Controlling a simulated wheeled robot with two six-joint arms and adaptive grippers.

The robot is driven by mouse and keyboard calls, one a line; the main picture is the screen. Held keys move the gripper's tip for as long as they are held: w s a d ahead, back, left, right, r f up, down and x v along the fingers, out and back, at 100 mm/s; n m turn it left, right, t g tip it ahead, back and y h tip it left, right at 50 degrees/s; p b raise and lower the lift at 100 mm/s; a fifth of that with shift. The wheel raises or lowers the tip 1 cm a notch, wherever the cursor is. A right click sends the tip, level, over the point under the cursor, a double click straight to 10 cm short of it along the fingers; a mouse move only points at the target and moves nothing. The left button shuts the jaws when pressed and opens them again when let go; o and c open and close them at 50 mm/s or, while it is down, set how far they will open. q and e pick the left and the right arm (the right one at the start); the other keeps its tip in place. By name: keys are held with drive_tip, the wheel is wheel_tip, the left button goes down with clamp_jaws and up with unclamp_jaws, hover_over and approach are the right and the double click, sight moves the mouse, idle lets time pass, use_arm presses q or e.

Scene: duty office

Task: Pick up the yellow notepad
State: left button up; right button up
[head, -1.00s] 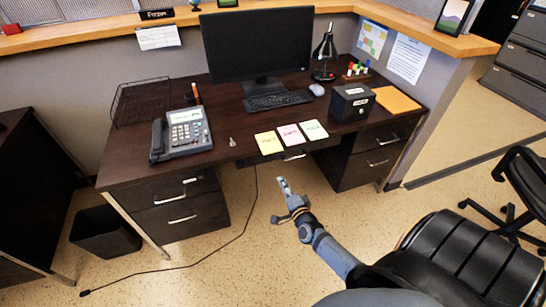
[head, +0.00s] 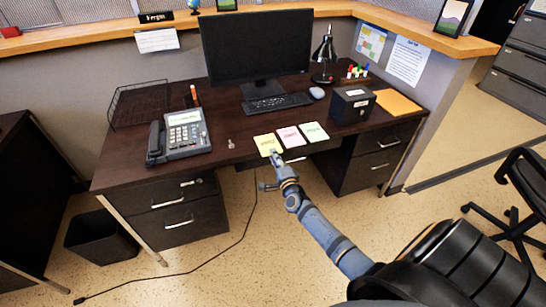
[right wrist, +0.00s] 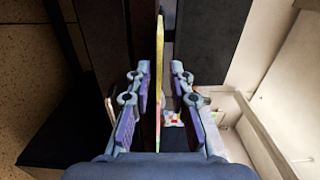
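The yellow notepad (head: 266,143) lies at the front edge of the dark desk, leftmost in a row of three pads. Beside it are a pink notepad (head: 291,136) and a green notepad (head: 314,132). My right gripper (head: 275,156) is at the front edge of the yellow notepad and hides a little of it. In the right wrist view the yellow notepad (right wrist: 159,60) shows edge-on between the fingers of my open right gripper (right wrist: 160,80), with a gap visible on each side. My left gripper is not in view.
The desk (head: 228,180) also bears a phone (head: 182,136), a keyboard (head: 276,103), a monitor (head: 257,48), a black box (head: 351,104) and an orange folder (head: 397,102). A small key-like item (head: 231,143) lies left of the pads. Floor in front is mostly open.

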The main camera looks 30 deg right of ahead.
drive_tip(key=shift+w+d, duration=0.1)
drive_tip(key=shift+w, duration=0.4)
clamp_jaws()
drive_tip(key=s+a+r+p, duration=0.1)
drive_tip(key=s+r+p, duration=0.2)
drive_tip(key=s+p, duration=0.2)
drive_tip(key=s+a+r+p, duration=0.2)
drive_tip(key=s+r+p, duration=0.2)
drive_tip(key=s+p, duration=0.2)
drive_tip(key=v, duration=0.2)
drive_tip(key=shift+s+r, duration=0.25)
drive_tip(key=shift+s, duration=0.15)
